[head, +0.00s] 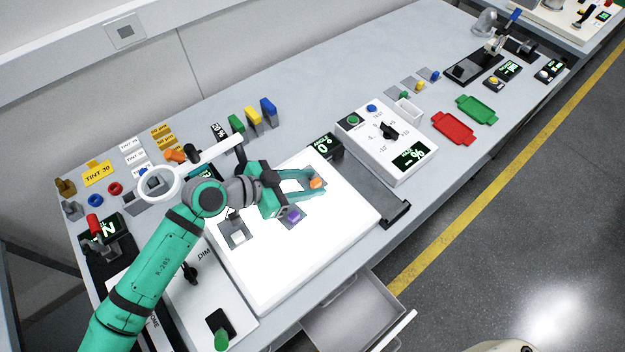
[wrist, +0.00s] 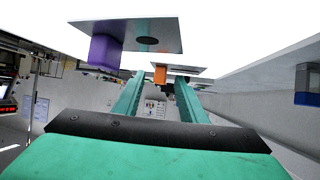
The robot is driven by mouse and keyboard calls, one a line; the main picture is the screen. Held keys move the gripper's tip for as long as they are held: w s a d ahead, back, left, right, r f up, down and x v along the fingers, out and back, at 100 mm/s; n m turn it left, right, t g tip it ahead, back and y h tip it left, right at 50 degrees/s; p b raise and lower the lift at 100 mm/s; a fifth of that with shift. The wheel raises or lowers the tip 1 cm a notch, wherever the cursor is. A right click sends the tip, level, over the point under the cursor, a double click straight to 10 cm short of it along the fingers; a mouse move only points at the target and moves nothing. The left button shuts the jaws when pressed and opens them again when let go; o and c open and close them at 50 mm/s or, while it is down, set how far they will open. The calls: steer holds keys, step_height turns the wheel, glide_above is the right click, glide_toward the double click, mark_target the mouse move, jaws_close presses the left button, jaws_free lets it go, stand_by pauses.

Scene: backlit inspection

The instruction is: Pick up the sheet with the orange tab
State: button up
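The sheet with the orange tab (head: 314,172) is a small grey square lying on the bright light panel (head: 339,222), near its far right part. Its orange tab (head: 316,183) stands up at my fingertips, and the orange tab (wrist: 160,73) also shows between the two fingers in the wrist view. My gripper (head: 309,184) is open, its teal fingers apart on either side of the tab, with small gaps visible in the wrist view. Part of the sheet is hidden by the fingers.
A sheet with a purple tab (head: 294,216) lies close beside my gripper, and one with a white tab (head: 238,237) lies farther left on the panel. A 0% display (head: 323,146) stands behind the panel. A white dial box (head: 387,138) stands to the right.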

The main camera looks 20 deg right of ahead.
steer(key=shift+c, duration=0.3)
jaws_close()
steer(key=shift+w, duration=0.1)
